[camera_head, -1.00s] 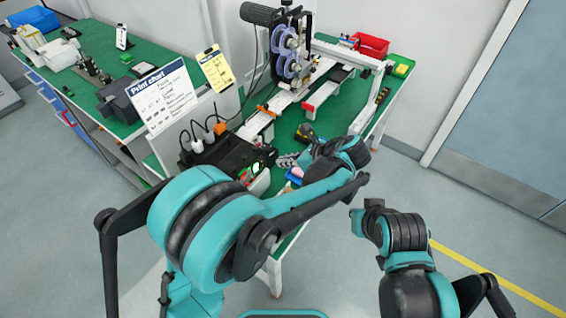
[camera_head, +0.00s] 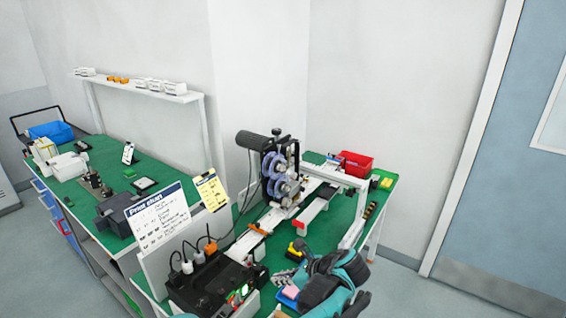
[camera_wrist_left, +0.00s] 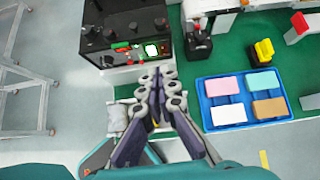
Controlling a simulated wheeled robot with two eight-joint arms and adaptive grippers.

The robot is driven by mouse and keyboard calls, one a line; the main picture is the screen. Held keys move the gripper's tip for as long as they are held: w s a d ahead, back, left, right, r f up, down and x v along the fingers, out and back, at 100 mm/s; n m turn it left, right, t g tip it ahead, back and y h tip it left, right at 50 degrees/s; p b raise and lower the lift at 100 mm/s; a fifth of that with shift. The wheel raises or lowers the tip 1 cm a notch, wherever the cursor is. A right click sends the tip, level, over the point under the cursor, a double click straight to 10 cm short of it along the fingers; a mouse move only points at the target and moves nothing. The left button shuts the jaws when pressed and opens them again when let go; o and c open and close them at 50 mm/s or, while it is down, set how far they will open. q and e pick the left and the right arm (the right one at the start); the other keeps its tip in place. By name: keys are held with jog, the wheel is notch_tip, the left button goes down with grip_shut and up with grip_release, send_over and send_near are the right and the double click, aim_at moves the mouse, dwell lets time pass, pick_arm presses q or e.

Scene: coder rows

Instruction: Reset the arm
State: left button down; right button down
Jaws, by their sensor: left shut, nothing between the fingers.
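My left arm comes in at the bottom of the head view, teal and dark grey. Its gripper (camera_head: 287,275) is over the near part of the green workbench (camera_head: 272,249), beside a blue tray. In the left wrist view the grey fingers (camera_wrist_left: 158,76) are together, with nothing between them. They point toward the black control box (camera_wrist_left: 122,30), with the blue tray (camera_wrist_left: 246,100) to their right. The tray holds pink, teal, white and brown blocks. The right gripper is not in the head view.
A reel machine (camera_head: 281,175) stands on the bench, with a red bin (camera_head: 356,163) behind. A black box with plugs (camera_head: 205,282) is left of my gripper. A print chart (camera_head: 158,218) stands at left. A yellow-black object (camera_wrist_left: 262,51) sits behind the tray.

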pick_arm(q)
jog(key=s+a+r+n+h, duration=0.2)
jog(key=s+a+n, duration=0.3)
jog(key=a, duration=0.4)
jog(key=s+a+f+n+h+b, duration=0.1)
jog(key=s+a+n+h, duration=0.2)
jog(key=s+n, duration=0.4)
jog(key=s+a+f+n+t+h+b, duration=0.1)
jog(key=s+a+n, duration=0.4)
jog(key=n, duration=0.7)
jog(key=shift+s+f+t+h+b, duration=0.3)
jog(key=shift+s+f+h+b, duration=0.15)
jog(key=shift+s+f+h, duration=0.5)
jog(key=shift+a+r, duration=0.1)
